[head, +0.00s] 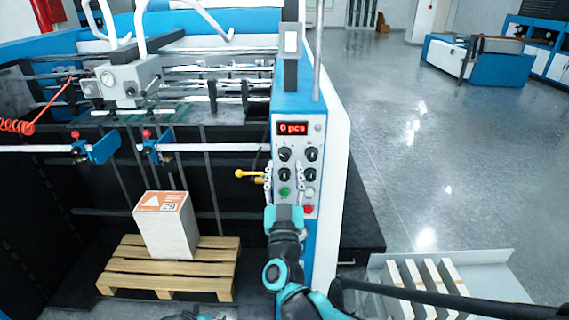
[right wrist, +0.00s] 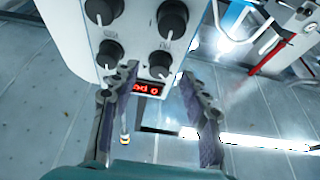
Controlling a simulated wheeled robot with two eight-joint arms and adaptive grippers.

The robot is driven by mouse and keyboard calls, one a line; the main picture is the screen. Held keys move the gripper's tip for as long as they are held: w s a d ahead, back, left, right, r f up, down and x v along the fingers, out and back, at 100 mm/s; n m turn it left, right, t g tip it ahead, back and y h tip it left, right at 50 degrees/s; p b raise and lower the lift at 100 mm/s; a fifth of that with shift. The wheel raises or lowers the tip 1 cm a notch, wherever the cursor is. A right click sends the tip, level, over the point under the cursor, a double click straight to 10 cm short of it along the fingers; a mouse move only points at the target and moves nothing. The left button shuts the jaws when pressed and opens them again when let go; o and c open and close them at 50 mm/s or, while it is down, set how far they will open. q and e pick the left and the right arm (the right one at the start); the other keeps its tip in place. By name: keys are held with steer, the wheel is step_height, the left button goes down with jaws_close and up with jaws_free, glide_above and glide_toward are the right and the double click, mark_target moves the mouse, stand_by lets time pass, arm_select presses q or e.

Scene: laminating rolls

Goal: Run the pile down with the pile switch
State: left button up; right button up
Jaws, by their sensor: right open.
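The control panel (head: 297,142) on the blue machine column carries a red "0 pcs" display (head: 292,128) and four dark knobs, such as the lower left knob (head: 283,175). I cannot read which is the pile switch. A boxy white pile (head: 165,228) with an orange-and-white top stands on a wooden pallet (head: 120,268). My right gripper (head: 284,175) is upright before the panel, fingers apart and empty. In the right wrist view its fingers (right wrist: 160,76) spread around the display area, near the lower knob (right wrist: 160,64); contact is unclear.
A green button (head: 284,191) and red button (head: 308,209) sit low on the panel. A yellow-tipped lever (head: 243,173) sticks out left of it. A grey tray (head: 480,280) with white slats lies at lower right. The floor (head: 420,150) beyond is clear.

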mark_target(285, 155)
steer(key=shift+x, duration=1.25)
jaws_close()
steer(key=shift+m, duration=0.4)
steer(key=m+h, duration=0.2)
steer(key=m, duration=0.1)
steer(key=m+h, duration=0.1)
steer(key=m, duration=0.1)
steer(key=shift+a+r, duration=0.1)
steer(key=shift+a, duration=0.15)
steer(key=m+g+h, duration=0.1)
steer(key=m, duration=0.2)
steer(key=m+g+h+p, duration=0.1)
steer(key=m, duration=0.2)
steer(key=shift+a+r+h, duration=0.1)
steer(key=shift+r+h, duration=0.05)
steer(key=shift+h, duration=0.25)
steer(key=shift+m, duration=0.5)
